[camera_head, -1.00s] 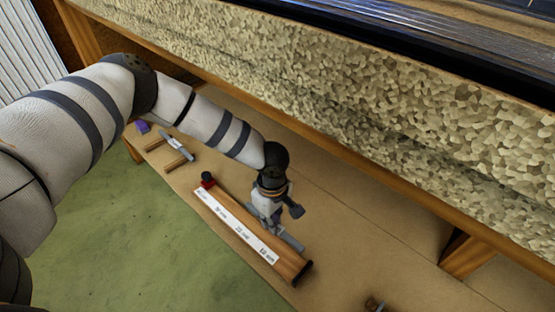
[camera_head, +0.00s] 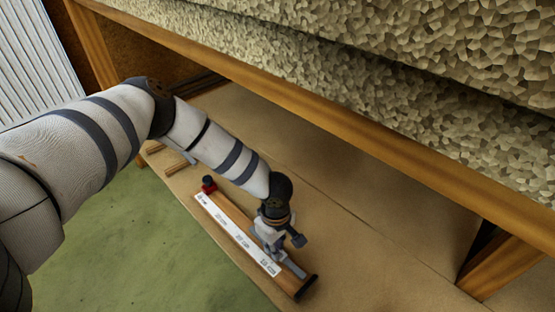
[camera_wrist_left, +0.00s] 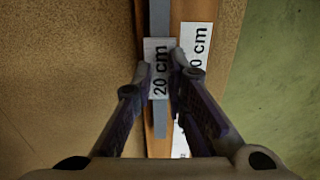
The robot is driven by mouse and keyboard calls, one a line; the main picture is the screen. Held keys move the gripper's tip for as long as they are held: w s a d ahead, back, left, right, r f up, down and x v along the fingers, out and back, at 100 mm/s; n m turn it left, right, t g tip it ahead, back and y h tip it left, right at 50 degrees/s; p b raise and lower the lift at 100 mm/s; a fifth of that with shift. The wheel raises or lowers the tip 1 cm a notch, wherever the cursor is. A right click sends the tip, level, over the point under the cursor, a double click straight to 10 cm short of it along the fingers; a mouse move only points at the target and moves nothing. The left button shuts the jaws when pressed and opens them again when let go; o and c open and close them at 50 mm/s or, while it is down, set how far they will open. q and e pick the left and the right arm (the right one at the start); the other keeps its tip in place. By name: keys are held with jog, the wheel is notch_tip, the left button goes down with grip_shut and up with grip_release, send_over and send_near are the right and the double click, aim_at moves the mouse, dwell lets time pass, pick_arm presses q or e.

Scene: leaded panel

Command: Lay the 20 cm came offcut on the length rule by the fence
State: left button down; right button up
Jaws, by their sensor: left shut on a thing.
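The 20 cm came offcut is a thin grey strip (camera_head: 293,267) with a white "20 cm" label (camera_wrist_left: 159,68). My left gripper (camera_head: 275,256) is shut on it near that label. The length rule (camera_head: 222,218) is a wooden board with a white printed scale. The strip lies lengthwise over the rule's wood beside the scale; in the left wrist view it runs parallel to the scale (camera_wrist_left: 196,45). I cannot tell whether it touches the wood, and I cannot make out the fence for certain. My right gripper is out of view.
A red block with a black knob (camera_head: 208,185) is at the rule's far end, and a dark cap (camera_head: 306,288) at its near end. Wooden pieces (camera_head: 176,168) lie farther left. A wooden beam (camera_head: 330,115) runs above the board. The board right of the rule is clear.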

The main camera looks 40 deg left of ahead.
pick_arm(q)
jog(key=shift+f, duration=0.4)
dwell(0.3)
jog(key=c, duration=1.5)
grip_release()
jog(key=shift+c, duration=0.2)
